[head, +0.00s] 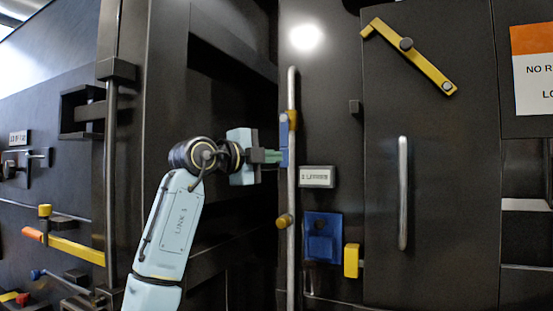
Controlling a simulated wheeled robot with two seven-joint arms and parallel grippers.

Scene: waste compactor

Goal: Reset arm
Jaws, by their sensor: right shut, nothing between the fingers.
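My right gripper (272,156) reaches in from below, with its pale blue arm in the middle left of the head view. Its fingers are shut and empty and point right. Their tips are close to a blue part (285,145) on a vertical metal rod (291,200); I cannot tell whether they touch. My left gripper is not in view.
A dark door (430,200) at the right has a vertical silver handle (403,193) and a slanted yellow bar (410,55) above. A blue bracket (322,237) and a yellow block (351,260) sit right of the rod. Yellow bar latch (75,250) at left.

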